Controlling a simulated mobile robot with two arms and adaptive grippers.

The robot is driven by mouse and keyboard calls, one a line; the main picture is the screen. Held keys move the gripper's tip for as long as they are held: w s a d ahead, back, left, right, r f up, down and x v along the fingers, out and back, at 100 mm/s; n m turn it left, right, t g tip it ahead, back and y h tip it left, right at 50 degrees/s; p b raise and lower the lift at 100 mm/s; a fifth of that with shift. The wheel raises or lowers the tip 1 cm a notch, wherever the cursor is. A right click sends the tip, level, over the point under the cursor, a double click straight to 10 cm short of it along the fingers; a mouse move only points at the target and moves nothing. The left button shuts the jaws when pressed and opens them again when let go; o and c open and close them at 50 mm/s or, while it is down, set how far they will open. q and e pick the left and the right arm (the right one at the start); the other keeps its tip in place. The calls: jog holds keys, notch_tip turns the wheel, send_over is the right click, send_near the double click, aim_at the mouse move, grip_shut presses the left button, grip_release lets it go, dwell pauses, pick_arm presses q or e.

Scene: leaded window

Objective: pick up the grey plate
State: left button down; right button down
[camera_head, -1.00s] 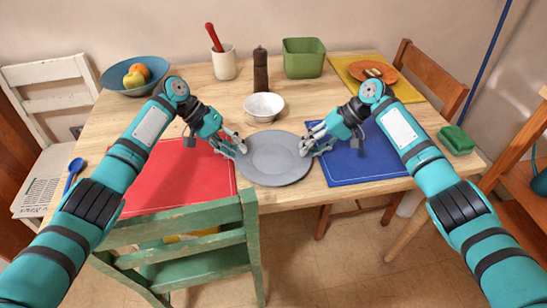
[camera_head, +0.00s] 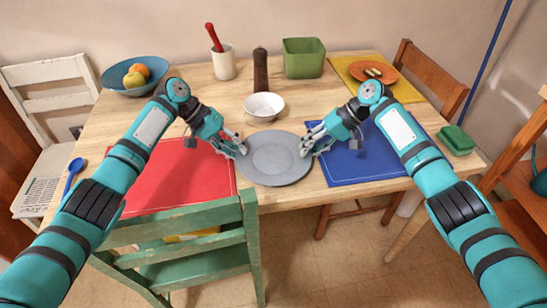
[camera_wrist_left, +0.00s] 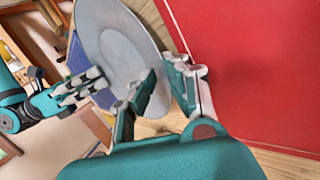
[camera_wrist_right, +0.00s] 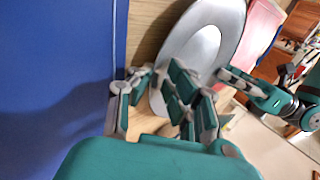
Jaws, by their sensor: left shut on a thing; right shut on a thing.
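The grey plate (camera_head: 274,160) lies between the red and blue placemats near the table's front edge, in the head view. My left gripper (camera_head: 241,150) is shut on the plate's left rim. My right gripper (camera_head: 306,150) is shut on its right rim. The plate also shows in the left wrist view (camera_wrist_left: 115,45) with a finger over its face, and in the right wrist view (camera_wrist_right: 205,45). I cannot tell whether the plate is touching the table or slightly above it.
A red placemat (camera_head: 180,180) and a blue placemat (camera_head: 365,160) flank the plate. A white bowl (camera_head: 264,107) and a dark pepper mill (camera_head: 261,70) stand behind it. A green chair (camera_head: 195,245) is at the front left.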

pick_arm(q)
jog(key=shift+r, duration=0.2)
pick_arm(e)
jog(key=shift+r, duration=0.15)
